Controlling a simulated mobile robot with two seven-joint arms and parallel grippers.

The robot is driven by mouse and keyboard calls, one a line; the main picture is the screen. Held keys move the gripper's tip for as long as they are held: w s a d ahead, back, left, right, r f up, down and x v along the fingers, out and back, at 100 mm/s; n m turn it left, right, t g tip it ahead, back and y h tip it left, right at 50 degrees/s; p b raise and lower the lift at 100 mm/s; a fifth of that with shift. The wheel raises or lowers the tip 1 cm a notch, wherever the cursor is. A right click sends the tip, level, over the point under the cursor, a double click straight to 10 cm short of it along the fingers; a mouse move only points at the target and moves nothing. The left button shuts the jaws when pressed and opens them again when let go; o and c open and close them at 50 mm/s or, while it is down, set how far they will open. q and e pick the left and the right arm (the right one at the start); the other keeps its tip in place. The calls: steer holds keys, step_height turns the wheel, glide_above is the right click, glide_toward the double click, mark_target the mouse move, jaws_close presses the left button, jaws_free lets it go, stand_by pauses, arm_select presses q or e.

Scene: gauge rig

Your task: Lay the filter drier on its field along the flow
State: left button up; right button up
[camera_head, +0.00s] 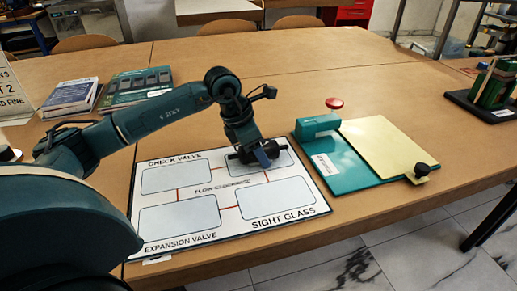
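The white board (205,215) lies on the table with several outlined fields joined by red lines. Labels read CHECK VALVE, EXPANSION VALVE and SIGHT GLASS, with "FLOW" lettering in the middle. The upper right field (283,160) has its label hidden by my arm. My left gripper (262,156) points down over that field. A dark, roughly cylindrical piece (238,157), perhaps the filter drier, shows at the fingers, lying roughly level across the field. Whether it touches the board, and whether the fingers grip it, I cannot tell. My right gripper is not in view.
Right of the board lies a teal base (335,162) with a pale yellow panel (385,145) and a black knob (422,170). A red knob (334,103) stands behind. Books (70,97) lie at the left. A dark rack (490,92) stands far right. The table's back is clear.

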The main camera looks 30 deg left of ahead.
arm_select(q)
steer(key=shift+o, duration=1.2)
steer(key=shift+a+r, duration=0.1)
steer(key=shift+r, duration=0.4)
steer(key=p+v, duration=0.2)
steer(key=v, duration=0.9)
steer(key=shift+r, duration=0.15)
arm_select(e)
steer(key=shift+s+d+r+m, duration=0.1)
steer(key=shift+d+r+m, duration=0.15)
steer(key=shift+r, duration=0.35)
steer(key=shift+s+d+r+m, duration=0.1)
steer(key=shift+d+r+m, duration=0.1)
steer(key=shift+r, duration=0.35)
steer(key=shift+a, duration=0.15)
